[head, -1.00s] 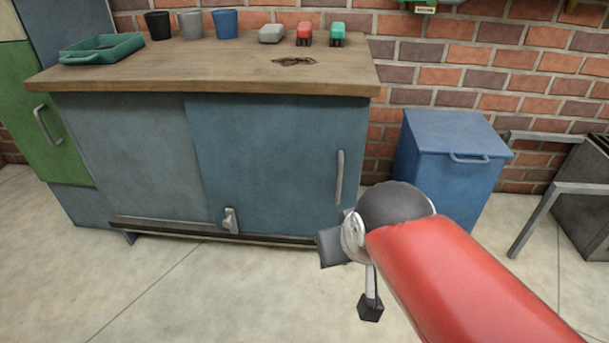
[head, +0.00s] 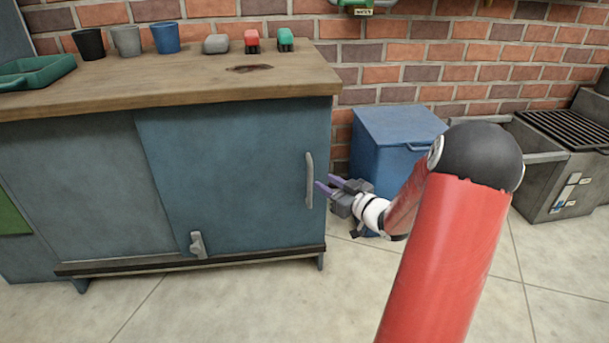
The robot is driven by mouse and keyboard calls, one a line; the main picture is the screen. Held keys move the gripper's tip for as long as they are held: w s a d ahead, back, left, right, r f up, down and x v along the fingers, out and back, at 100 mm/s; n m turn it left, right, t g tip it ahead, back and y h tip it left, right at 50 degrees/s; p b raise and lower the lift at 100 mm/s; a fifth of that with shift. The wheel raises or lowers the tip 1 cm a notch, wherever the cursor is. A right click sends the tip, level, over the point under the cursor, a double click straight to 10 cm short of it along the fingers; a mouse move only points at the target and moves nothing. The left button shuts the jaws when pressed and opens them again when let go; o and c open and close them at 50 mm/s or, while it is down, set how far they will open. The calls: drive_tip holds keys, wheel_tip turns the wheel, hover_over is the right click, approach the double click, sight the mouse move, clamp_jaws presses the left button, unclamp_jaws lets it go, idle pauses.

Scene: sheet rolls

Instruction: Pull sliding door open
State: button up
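The blue sliding door (head: 235,175) is the right front panel of a cabinet under a wooden worktop. A pale vertical handle (head: 309,180) stands near its right edge. The door looks shut, with its left edge at the grey-blue left panel (head: 85,190). My gripper (head: 325,183) has two purple fingers, spread apart with nothing seen between them. They point left toward the handle and sit just right of it in the picture; I cannot tell whether they touch it. A small grey latch (head: 197,244) sits at the door's lower left.
The wooden worktop (head: 170,87) holds a green tray (head: 38,72), several cups and small tools. A blue bin (head: 395,130) stands right of the cabinet, behind my gripper. The floor in front is clear.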

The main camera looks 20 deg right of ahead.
sight(312, 174)
drive_tip(key=shift+y, duration=0.4)
drive_tip(key=x, duration=0.7)
drive_tip(key=shift+w, duration=0.25)
drive_tip(key=shift+c, duration=0.3)
clamp_jaws()
